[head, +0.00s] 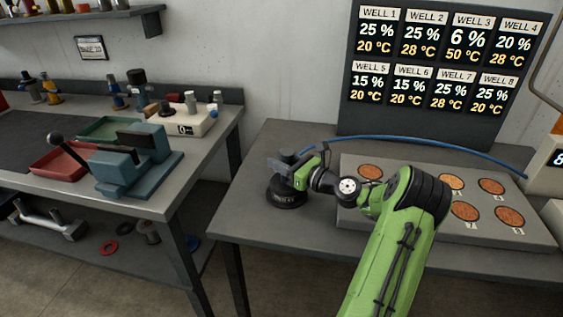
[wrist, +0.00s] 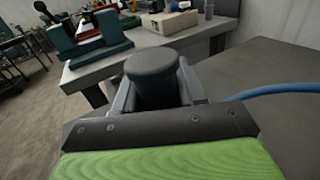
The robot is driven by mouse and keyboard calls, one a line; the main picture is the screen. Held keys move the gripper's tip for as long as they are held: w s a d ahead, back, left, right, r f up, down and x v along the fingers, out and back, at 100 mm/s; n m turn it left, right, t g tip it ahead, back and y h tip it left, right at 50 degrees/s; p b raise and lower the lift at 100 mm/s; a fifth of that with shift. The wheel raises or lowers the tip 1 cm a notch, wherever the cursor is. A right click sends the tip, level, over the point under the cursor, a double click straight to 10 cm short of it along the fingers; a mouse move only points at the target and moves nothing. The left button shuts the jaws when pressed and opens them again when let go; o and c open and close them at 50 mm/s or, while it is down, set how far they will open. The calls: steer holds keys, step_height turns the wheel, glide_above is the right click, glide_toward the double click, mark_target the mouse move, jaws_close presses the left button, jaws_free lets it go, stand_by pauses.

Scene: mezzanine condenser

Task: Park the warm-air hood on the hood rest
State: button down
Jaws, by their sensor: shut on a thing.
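The warm-air hood (head: 287,161) is a dark grey piece at the left end of the blue hose, near the left side of the right-hand bench. My gripper (head: 299,172) is shut on it. In the wrist view the hood's round grey top (wrist: 152,66) stands between the two fingers of my gripper (wrist: 152,98). Below the grip is a dark round piece (head: 287,197) with a small unreadable label, close to the bench top. I cannot tell whether it is the hood's lower part or the hood rest, nor whether there is a gap between them.
The blue hose (head: 430,146) runs right behind a grey block with several numbered round wells (head: 492,186). A board of well readings (head: 430,75) stands behind. A left bench (head: 208,160) holds trays and a teal fixture (head: 130,165), across a gap. Bare bench lies in front of the hood.

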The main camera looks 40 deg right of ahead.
steer(key=c, duration=0.7)
jaws_free()
steer(key=shift+o, duration=0.2)
steer(key=shift+s+r, duration=0.15)
steer(key=s+d+p, duration=0.2)
steer(key=s+p, duration=0.1)
steer(key=s, duration=0.9)
steer(key=w+a+n+g+y, duration=0.1)
steer(key=w+a+n+g, duration=0.3)
steer(key=a+n, duration=0.5)
steer(key=w+a+n+g+y, duration=0.1)
steer(key=a+n+g, duration=0.55)
steer(key=a, duration=0.55)
steer(key=s+a+r+n+g+h, duration=0.2)
steer(key=s+a+r+n+h, duration=0.2)
steer(key=s+a+n, duration=0.7)
steer(key=s+r+n+h, duration=0.1)
steer(key=s+n, duration=0.6)
steer(key=s, duration=0.2)
steer(key=shift+s+d+r+b, duration=0.15)
steer(key=shift+d+r+b, duration=0.05)
steer(key=shift+d+b, duration=0.1)
